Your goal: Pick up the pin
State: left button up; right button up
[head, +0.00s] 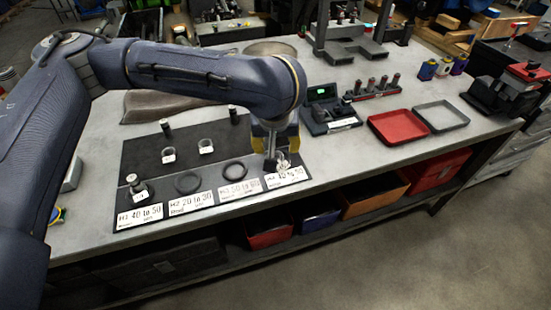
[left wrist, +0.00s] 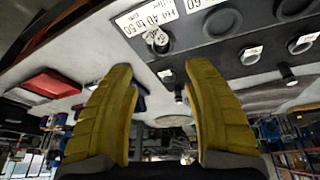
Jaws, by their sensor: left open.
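Several pin-like metal cylinders stand on the dark mat (head: 190,140). One pin (head: 165,127) is at its back left, another pin (head: 233,115) at its back middle, close to my left arm. A third, silver-topped pin (head: 132,182) is at the front left, within a dark ring. My left gripper (head: 270,160) points down over the mat's right end, beside a shiny tagged piece (head: 283,161) at the H4 label. In the left wrist view, my left gripper (left wrist: 158,72) is open with nothing between its yellow fingers. A pin (left wrist: 285,72) shows right of them. My right gripper is not in view.
Dark rings (head: 188,182) and small tagged rings (head: 206,145) lie on the mat. To the right are an open gauge case (head: 325,115), a rack of cylinders (head: 372,90), a red tray (head: 397,127) and a grey tray (head: 440,116). My left arm hides part of the bench.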

pick_arm(q)
jog(key=x, duration=0.9)
jog(key=shift+w+f, duration=0.1)
jog(key=shift+f, duration=0.25)
jog(key=shift+x, duration=2.65)
jog(key=shift+w+a, duration=0.1)
jog(key=shift+a, duration=0.05)
jog(key=shift+c, duration=0.3)
grip_shut()
